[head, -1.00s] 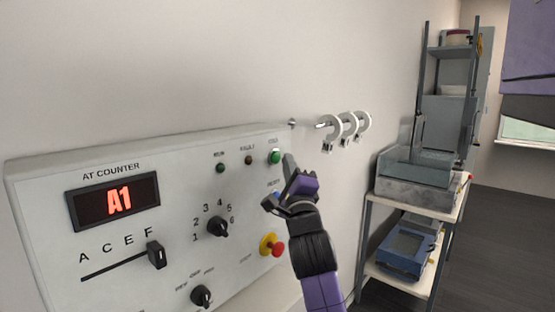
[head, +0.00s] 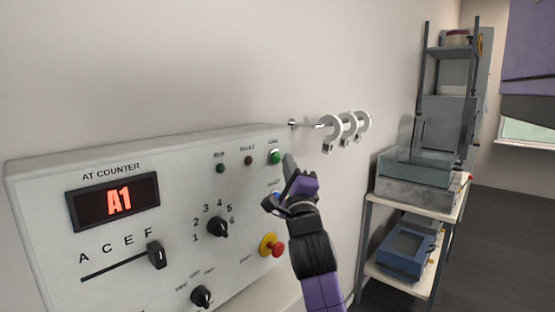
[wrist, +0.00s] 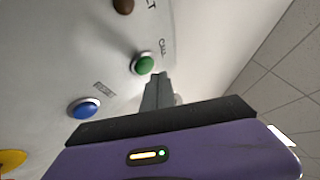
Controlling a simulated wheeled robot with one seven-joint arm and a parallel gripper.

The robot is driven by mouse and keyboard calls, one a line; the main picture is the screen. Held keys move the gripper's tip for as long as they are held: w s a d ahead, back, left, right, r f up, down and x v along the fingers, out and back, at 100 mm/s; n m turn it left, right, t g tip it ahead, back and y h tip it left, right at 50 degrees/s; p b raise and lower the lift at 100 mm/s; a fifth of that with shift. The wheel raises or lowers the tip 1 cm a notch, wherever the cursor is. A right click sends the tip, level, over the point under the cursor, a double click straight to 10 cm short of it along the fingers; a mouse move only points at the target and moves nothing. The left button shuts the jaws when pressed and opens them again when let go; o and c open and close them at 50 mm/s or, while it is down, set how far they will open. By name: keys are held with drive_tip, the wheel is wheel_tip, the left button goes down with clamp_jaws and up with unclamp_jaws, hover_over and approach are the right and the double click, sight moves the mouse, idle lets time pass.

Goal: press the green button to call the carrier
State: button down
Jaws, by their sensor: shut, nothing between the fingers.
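The green button (head: 275,156) sits at the upper right of the white control panel (head: 125,237), under a small label. In the wrist view the green button (wrist: 143,64) is just ahead and slightly left of the fingertips. My gripper (head: 289,162) is shut and empty, with its tips just right of the button in the head view. In the wrist view the shut fingers (wrist: 158,84) lie close below the button; I cannot tell whether they touch it. The display (head: 115,201) reads "A1" in red.
A blue button (wrist: 84,107) lies below the green one, partly hidden by my gripper in the head view. A red stop knob (head: 277,250) on yellow is lower. Several white rings (head: 346,127) hang on a wall rail to the right. A shelf rack (head: 415,190) stands further right.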

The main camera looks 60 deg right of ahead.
drive_tip(key=shift+w+f, duration=0.1)
drive_tip(key=shift+w, duration=0.05)
idle(0.5)
drive_tip(key=shift+w+d+b, duration=0.1)
drive_tip(key=shift+w+b, duration=0.15)
drive_tip(key=shift+b, duration=0.25)
